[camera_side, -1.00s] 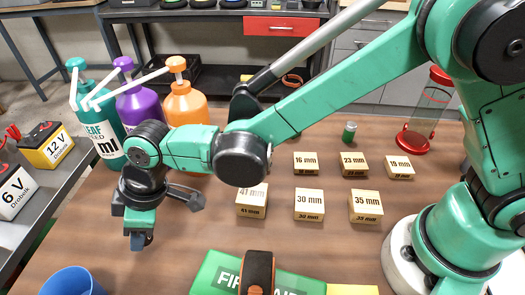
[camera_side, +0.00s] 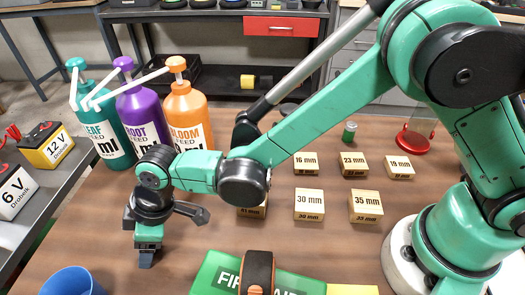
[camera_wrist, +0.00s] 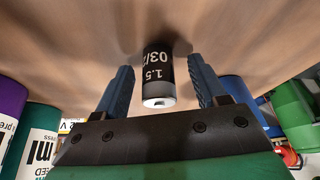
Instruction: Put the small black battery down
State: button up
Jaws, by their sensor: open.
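The small black battery (camera_wrist: 158,75) has a white end, and "1.5" is printed on its side. In the wrist view it is between the two blue fingers of my gripper (camera_wrist: 162,60), with a gap on each side. The gripper is open and does not touch it. The battery's far end appears to meet the brown tabletop (camera_wrist: 232,30). In the side view my gripper (camera_side: 146,260) points down, low over the table's left part, and I cannot make out the battery there.
A blue cup (camera_side: 72,282) stands at the front left. A green first aid box (camera_side: 215,272) lies to the right of my gripper. Plant-feed bottles (camera_side: 190,112) stand behind it. Several wooden size blocks (camera_side: 309,203) sit mid-table. Bare table surrounds the gripper.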

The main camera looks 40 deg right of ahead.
jog(key=shift+r, duration=0.1)
jog(key=v, duration=1.2)
jog(key=s+d+r+m+t+h, duration=0.1)
jog(key=d+m, duration=0.5)
jog(key=d, duration=0.7)
jog(key=s+d+r+m+t+h, duration=0.1)
jog(key=d+m, duration=0.5)
jog(key=d, duration=0.8)
jog(key=s+t+h, duration=0.1)
jog(key=t+h, duration=0.1)
jog(key=t, duration=0.1)
jog(key=shift+s+m, duration=0.2)
jog(key=shift+m, duration=0.1)
